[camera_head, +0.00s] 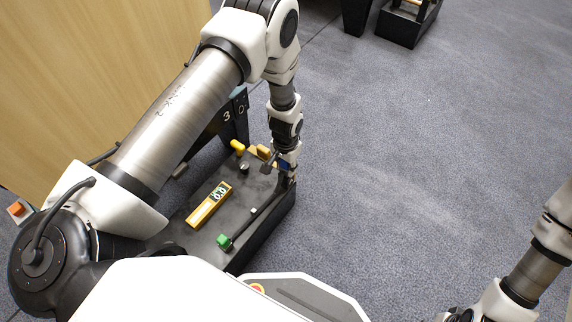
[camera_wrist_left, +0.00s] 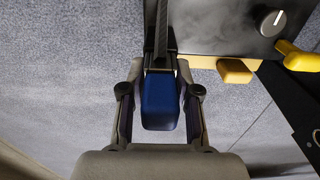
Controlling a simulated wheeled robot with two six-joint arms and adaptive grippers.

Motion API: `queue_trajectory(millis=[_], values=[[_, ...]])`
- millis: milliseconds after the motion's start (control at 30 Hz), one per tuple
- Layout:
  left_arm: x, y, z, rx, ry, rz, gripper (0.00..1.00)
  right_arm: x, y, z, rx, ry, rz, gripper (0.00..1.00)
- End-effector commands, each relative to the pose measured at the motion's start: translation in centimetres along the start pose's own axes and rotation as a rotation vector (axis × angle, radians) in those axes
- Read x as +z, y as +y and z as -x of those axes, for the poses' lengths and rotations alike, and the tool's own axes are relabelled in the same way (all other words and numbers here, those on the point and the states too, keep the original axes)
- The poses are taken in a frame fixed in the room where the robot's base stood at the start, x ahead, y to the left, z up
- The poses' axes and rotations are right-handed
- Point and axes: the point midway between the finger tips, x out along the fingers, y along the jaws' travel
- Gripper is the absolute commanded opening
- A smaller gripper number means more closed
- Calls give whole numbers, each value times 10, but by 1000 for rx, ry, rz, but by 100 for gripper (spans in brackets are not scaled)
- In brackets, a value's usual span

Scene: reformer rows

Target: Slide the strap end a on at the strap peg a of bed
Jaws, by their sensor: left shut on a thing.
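A blue strap end (camera_wrist_left: 160,102) sits between the fingers of my left gripper (camera_wrist_left: 160,108), which is shut on it. A dark strap (camera_wrist_left: 161,35) runs from the blue end away along the edge of the black bed. In the head view the left gripper (camera_head: 287,170) points down at the bed's far right corner, and only a little blue shows there. The strap (camera_head: 266,202) runs along the right side of the black bed (camera_head: 191,239) towards a green block (camera_head: 223,241). I cannot make out which part is strap peg a. My right gripper is out of view.
On the bed are a yellow scale-like box with a display (camera_head: 209,204), a metal knob (camera_head: 244,168), a yellow handle (camera_head: 237,146) and a yellow block (camera_head: 263,151). A wooden panel (camera_head: 90,80) stands at left.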

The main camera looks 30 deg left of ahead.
Motion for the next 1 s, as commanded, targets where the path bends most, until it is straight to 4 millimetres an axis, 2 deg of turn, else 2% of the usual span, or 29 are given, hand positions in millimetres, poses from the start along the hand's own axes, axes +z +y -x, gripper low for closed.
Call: queue_trajectory(millis=[67, 100, 167, 467, 567, 667, 900, 1000], values=[[0, 0, -3, 0, 0, 0, 0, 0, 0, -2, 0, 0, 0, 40], [0, 0, -2, 0, 0, 0, 38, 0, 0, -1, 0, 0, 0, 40], [0, 0, -2, 0, 0, 0, 60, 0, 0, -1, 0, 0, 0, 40], [0, 0, -2, 0, 0, 0, 61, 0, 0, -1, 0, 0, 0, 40], [0, 0, 5, 0, 1, 0, 61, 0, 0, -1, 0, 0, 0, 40], [-1, 0, 22, 0, 2, 0, 61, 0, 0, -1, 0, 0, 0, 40], [-1, 0, 83, 0, 3, -1, 61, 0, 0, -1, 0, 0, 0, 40], [-1, 0, 103, 0, 3, 0, 61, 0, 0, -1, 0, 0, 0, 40]])
